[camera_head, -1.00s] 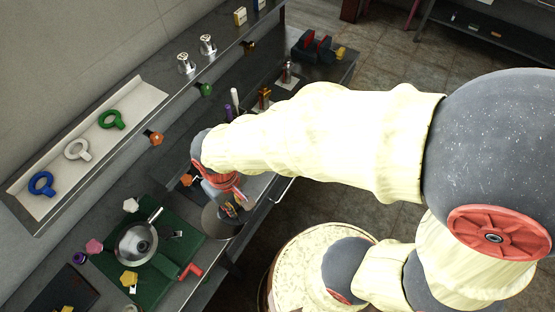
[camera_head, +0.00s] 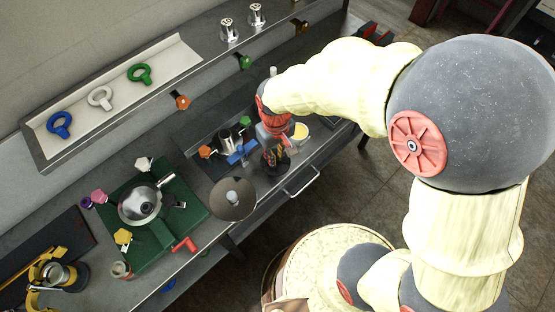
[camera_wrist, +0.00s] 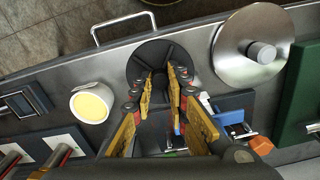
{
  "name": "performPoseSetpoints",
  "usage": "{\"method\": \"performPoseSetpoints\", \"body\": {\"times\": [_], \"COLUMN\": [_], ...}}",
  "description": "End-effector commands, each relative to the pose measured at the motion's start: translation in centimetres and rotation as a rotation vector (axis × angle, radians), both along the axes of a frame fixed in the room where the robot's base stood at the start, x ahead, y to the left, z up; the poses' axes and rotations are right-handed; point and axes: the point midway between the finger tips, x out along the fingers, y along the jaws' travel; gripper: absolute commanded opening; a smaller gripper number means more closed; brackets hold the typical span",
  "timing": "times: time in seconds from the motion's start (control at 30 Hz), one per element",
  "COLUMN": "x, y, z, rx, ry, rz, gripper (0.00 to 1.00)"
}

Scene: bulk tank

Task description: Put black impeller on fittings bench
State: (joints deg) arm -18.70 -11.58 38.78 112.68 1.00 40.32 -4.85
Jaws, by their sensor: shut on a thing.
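The black impeller (camera_wrist: 158,58), a dark round finned disc, sits between my fingers in the wrist view. My gripper (camera_wrist: 162,82) is shut on its middle. In the head view, my gripper (camera_head: 274,146) points down over the grey metal bench (camera_head: 310,163), with the dark disc (camera_head: 275,165) at its tips near the bench's front edge. I cannot tell whether the disc touches the bench top. My fingers hide part of the impeller.
A round metal plate with a knob (camera_wrist: 252,46) lies beside the impeller. A white cup with yellow contents (camera_wrist: 92,103) stands on its other side. A blue clamp-like part (camera_head: 241,153) is close by. A drawer handle (camera_head: 303,182) projects in front.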

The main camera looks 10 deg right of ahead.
Motion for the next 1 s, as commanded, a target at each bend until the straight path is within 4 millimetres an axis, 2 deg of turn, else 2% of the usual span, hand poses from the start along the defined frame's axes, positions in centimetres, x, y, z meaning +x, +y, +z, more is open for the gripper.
{"method": "performPoseSetpoints", "body": {"times": [0.03, 0.37, 0.53, 0.97, 1.0], "x": [0.4, 2.0, 1.9, 1.9, 1.9], "y": [-0.3, -0.9, -0.9, -0.9, -0.9], "z": [-0.8, -2.7, -5.3, -5.9, -5.8], "rx": [-0.001, 0.000, -0.001, 0.000, 0.000], "ry": [0.002, 0.001, 0.002, -0.001, -0.001], "rz": [-0.002, -0.002, 0.000, 0.000, 0.000], "gripper": [0.00, 0.00, 0.00, 0.00, 0.18]}}
